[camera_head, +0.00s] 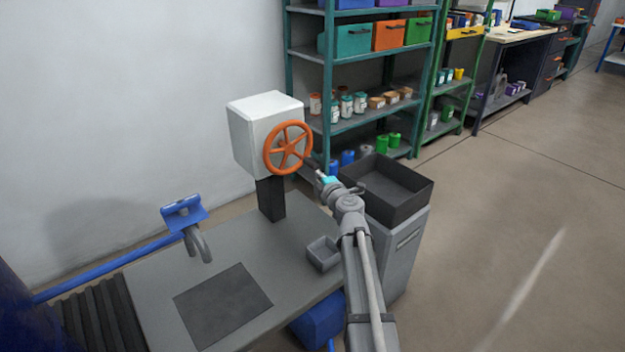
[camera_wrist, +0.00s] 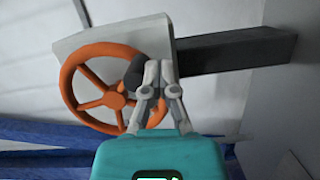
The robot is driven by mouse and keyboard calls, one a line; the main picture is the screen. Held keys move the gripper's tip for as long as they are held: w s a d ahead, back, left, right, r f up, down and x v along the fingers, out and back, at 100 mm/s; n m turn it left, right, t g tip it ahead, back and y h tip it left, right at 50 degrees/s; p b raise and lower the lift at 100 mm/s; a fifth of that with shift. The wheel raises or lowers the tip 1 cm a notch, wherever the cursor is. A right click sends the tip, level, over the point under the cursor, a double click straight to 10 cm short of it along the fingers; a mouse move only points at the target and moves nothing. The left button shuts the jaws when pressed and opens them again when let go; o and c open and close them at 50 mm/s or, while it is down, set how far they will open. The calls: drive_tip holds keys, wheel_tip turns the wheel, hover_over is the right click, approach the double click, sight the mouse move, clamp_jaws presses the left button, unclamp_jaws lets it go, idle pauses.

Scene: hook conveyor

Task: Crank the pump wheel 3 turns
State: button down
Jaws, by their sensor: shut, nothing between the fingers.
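The orange pump wheel (camera_head: 288,148) is a spoked ring on the front face of a white box (camera_head: 250,130), which stands on a dark post (camera_head: 271,199). My gripper (camera_head: 309,160) is at the right edge of the wheel in the head view. In the wrist view the wheel (camera_wrist: 84,78) fills the left middle, with the white box behind it. My gripper (camera_wrist: 150,70) is shut there, its fingers in front of the wheel's right side. A dark rounded part, perhaps the wheel's handle, shows beside the fingertips. Whether the fingers touch it I cannot tell.
The grey table (camera_head: 150,283) carries a dark mat (camera_head: 222,303) and a small grey tray (camera_head: 322,254). A blue bracket with a grey hook (camera_head: 198,245) hangs over the table. A black bin (camera_head: 418,200) sits at the right. Shelves (camera_head: 329,90) stand behind.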

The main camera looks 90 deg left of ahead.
drive_tip(key=shift+s+a+r+n, duration=0.1)
drive_tip(key=shift+s+n, duration=0.3)
drive_tip(key=shift+s, duration=0.3)
drive_tip(key=shift+w, duration=0.2)
drive_tip(key=w+d+f+b, duration=0.3)
drive_tip(key=d+f+b, duration=0.2)
drive_tip(key=d, duration=0.4)
drive_tip(key=shift+w+d+f+b, duration=0.15)
drive_tip(key=shift+d+f+b, duration=0.05)
drive_tip(key=shift+f+b, duration=0.2)
drive_tip(key=shift+f, duration=0.1)
idle(0.4)
